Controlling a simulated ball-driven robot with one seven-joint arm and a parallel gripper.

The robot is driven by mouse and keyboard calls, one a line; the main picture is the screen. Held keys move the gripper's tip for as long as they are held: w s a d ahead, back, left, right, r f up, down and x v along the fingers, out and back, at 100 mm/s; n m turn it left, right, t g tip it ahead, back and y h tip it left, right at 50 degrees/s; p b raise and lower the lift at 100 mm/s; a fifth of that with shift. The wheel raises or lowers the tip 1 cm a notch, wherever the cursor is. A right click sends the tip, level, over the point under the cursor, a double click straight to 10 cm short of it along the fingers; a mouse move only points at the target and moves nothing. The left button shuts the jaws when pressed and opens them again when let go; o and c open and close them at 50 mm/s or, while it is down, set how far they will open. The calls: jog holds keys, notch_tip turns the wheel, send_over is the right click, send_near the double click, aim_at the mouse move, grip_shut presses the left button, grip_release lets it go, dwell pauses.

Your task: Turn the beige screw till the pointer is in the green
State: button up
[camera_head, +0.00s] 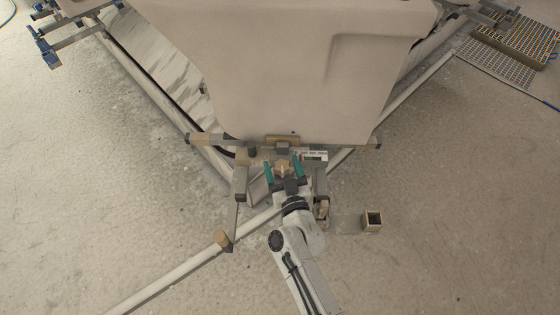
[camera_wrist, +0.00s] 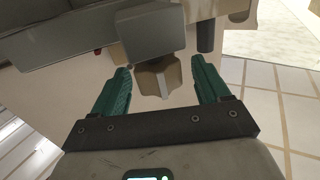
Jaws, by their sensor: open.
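The beige screw (camera_wrist: 158,78) is a faceted knob below a grey block in the wrist view. In the head view the screw (camera_head: 283,168) shows between my fingers. My gripper (camera_wrist: 160,84) is open, with one teal finger on each side of the screw and a gap on both sides. In the head view my gripper (camera_head: 283,170) is at the clamp at the lower corner of the large beige body. A small gauge plate (camera_head: 314,155) with a green patch is right of the screw; its pointer is too small to read.
The large beige body (camera_head: 285,70) rises behind the clamp. Grey bars and brackets (camera_head: 240,182) stand close on the left of my gripper. A small square box (camera_head: 372,221) is on the right. Open floor (camera_head: 450,240) lies at right.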

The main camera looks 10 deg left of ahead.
jog(key=shift+b+x, duration=0.35)
jog(key=shift+x, duration=1.05)
jog(key=c, duration=1)
jog(key=shift+o, duration=0.2)
jog(key=shift+r+h+p, duration=0.2)
jog(key=shift+h+p, duration=0.1)
jog(key=shift+p, duration=0.4)
